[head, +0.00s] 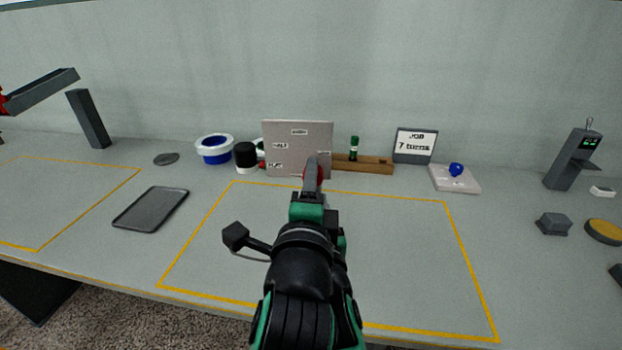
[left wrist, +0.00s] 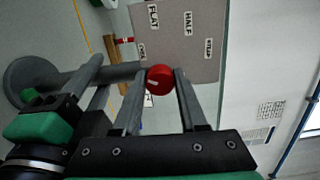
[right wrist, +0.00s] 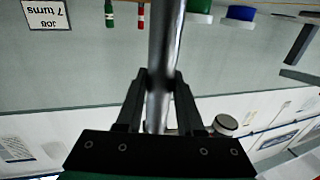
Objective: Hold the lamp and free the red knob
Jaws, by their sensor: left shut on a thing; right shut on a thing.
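The red knob (left wrist: 160,79), with a small pale mark, sits between the fingers of my left gripper (left wrist: 161,88), which is shut on it. In the head view my left gripper (head: 312,180) hides most of the knob and the lamp. A grey post of the lamp (left wrist: 122,72), ending in a round disc, runs beside the knob in the left wrist view. My right gripper (right wrist: 158,88) is shut on the shiny metal post (right wrist: 164,45) in its own view. The labelled panel (head: 285,135) stands behind the knob.
A sign (head: 415,142) reads "JOB 7 turns". A wooden rack (head: 375,164) holds a green spindle (head: 354,148). A blue knob (head: 456,169) sits on a pale plate at the right. A dark tray (head: 152,209) lies left; the yellow-framed table area is mostly clear.

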